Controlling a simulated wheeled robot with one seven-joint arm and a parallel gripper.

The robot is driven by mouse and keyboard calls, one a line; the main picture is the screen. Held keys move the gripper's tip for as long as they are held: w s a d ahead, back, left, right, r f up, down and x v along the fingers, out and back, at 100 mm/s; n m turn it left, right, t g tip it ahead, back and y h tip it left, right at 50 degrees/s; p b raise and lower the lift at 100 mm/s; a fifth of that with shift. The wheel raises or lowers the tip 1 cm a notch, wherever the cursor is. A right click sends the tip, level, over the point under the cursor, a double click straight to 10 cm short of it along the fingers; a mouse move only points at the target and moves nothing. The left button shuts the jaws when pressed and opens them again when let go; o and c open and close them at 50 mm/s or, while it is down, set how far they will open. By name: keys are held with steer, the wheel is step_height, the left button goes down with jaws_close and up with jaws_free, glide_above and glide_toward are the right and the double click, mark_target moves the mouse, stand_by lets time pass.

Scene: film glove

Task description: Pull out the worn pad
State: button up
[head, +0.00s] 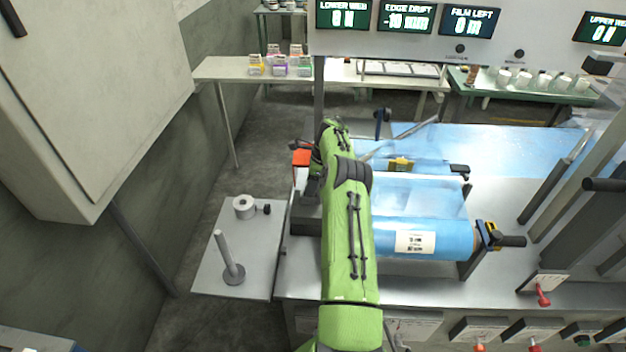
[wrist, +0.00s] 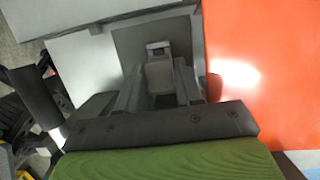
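My gripper (wrist: 158,76) shows in the wrist view as two grey fingers over a dark grey plate.
An orange panel (wrist: 262,70) stands close on the right in the wrist view; an orange part (head: 302,157) shows beside my arm. A blue film roll (head: 440,243) lies to its right. A side table (head: 212,272) at left holds a post (head: 226,255) and a metal cylinder (head: 244,206).

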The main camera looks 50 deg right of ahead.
jaws_close()
steer(key=shift+r+p, duration=0.45)
steer(key=shift+r, duration=0.15)
steer(key=shift+r+p, duration=1.65)
steer(key=shift+r, duration=0.7)
step_height(320, 180, up, 3)
steer(key=p, duration=0.2)
steer(key=shift+r+p, duration=0.1)
steer(key=shift+p, duration=0.3)
